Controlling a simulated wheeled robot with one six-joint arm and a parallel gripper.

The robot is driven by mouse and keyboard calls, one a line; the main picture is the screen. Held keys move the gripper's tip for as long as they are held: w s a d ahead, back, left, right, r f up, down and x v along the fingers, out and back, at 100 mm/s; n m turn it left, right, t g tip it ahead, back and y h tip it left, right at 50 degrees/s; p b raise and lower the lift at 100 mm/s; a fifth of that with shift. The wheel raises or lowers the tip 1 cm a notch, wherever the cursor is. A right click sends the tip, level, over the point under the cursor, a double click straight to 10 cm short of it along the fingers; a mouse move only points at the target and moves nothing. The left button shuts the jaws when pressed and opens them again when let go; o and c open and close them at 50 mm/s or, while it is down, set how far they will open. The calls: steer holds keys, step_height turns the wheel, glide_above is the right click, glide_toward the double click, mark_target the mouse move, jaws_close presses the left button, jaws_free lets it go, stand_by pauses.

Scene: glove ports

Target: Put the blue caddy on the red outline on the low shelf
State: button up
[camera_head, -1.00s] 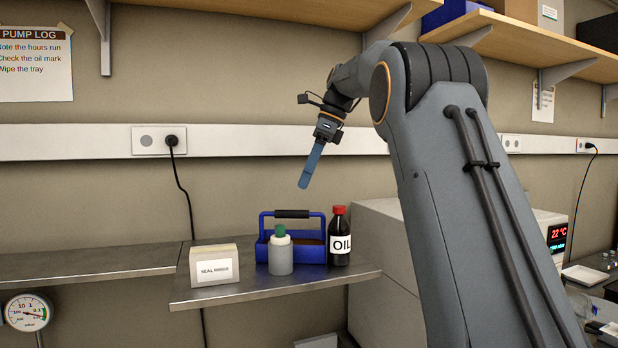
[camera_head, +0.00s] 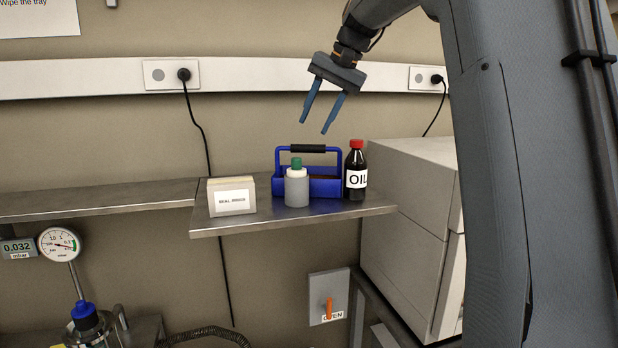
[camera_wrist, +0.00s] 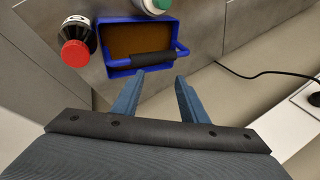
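The blue caddy (camera_head: 325,187) stands upright on the small metal shelf, its dark handle grip (camera_head: 308,149) raised on a blue frame. In the wrist view the caddy (camera_wrist: 119,67) shows a brown inside, with its handle grip (camera_wrist: 153,64) near my fingertips. My gripper (camera_head: 314,128) is open and empty above the caddy, fingers pointing down, apart from the handle. It also shows in the wrist view (camera_wrist: 161,76). I cannot make out the red outline or tell which shelf is the low one.
A grey bottle with a green cap (camera_head: 297,187) stands in front of the caddy. A dark oil bottle with a red cap (camera_head: 356,171) stands close at its right. A seal box (camera_head: 232,197) is to the left. A pale cabinet (camera_head: 408,220) stands right of the shelf.

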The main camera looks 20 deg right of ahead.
mark_target(313, 147)
steer(key=n, duration=0.2)
steer(key=f+n, duration=0.1)
steer(key=n, duration=0.1)
steer(key=shift+s+a+t, duration=0.1)
steer(key=shift+a+t, duration=0.1)
steer(key=shift+t, duration=0.1)
steer(key=n, duration=0.2)
steer(key=f+n, duration=0.1)
steer(key=n, duration=0.1)
steer(key=n+t+b, duration=0.1)
steer(key=n, duration=0.1)
steer(key=shift+s+a+f+h, duration=0.2)
steer(key=shift+s+f+h, duration=0.05)
steer(key=shift+h, duration=0.05)
steer(key=f+n, duration=0.1)
steer(key=n, duration=0.2)
steer(key=s+f+n+t, duration=0.1)
steer(key=n, duration=0.3)
steer(key=f+n+b, duration=0.1)
steer(key=n, duration=0.2)
steer(key=shift+s+a+n+t+h, duration=0.1)
steer(key=shift+s+n+t+h, duration=0.2)
steer(key=shift+t+h, duration=0.1)
steer(key=shift+a+r+p+x, duration=0.15)
steer(key=shift+p+x, duration=0.95)
steer(key=shift+x, duration=0.85)
steer(key=shift+a+r+p+x, duration=0.15)
steer(key=shift+p+x, duration=0.95)
steer(key=shift+x, duration=0.8)
